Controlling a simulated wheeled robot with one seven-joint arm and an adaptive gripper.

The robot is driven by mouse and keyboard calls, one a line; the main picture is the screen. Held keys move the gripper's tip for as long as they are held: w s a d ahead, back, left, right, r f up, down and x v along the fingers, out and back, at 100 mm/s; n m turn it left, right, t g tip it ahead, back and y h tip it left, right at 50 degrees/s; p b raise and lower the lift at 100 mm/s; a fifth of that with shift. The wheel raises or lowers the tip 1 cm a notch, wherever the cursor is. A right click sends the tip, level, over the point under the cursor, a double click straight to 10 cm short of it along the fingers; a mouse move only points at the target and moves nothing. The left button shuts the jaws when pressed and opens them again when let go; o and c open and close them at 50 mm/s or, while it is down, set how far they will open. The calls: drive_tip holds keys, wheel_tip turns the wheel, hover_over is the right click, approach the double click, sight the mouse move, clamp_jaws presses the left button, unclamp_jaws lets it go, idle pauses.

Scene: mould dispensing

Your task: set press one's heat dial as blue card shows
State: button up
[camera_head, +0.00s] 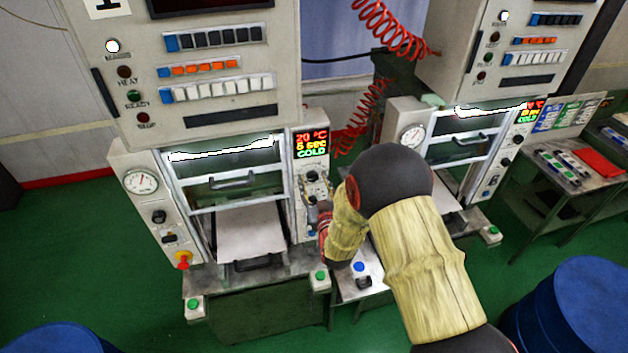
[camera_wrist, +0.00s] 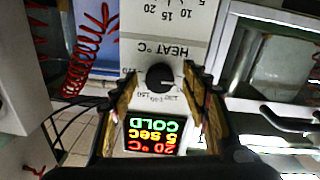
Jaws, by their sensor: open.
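Below the display is the black heat dial (camera_head: 312,176). In the wrist view, the picture is turned over, and the heat dial (camera_wrist: 160,76) sits under the words HEAT °C with a printed scale around it. My gripper (camera_wrist: 162,82) is open, with one finger on each side of the dial; I cannot tell whether they touch it. In the head view my gripper (camera_head: 318,212) is partly hidden at the panel. Coloured cards (camera_head: 552,117) stand at far right, one bluish, print unreadable.
A second press (camera_head: 408,135) stands to the right, beyond my arm. Red coiled hoses (camera_head: 360,120) hang between the presses. A side table (camera_head: 580,185) holds small items and a red piece. Blue drums (camera_head: 575,310) stand on the green floor.

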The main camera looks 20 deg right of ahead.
drive_tip(key=shift+w, duration=0.15)
drive_tip(key=shift+c, duration=0.9)
drive_tip(key=c, duration=1)
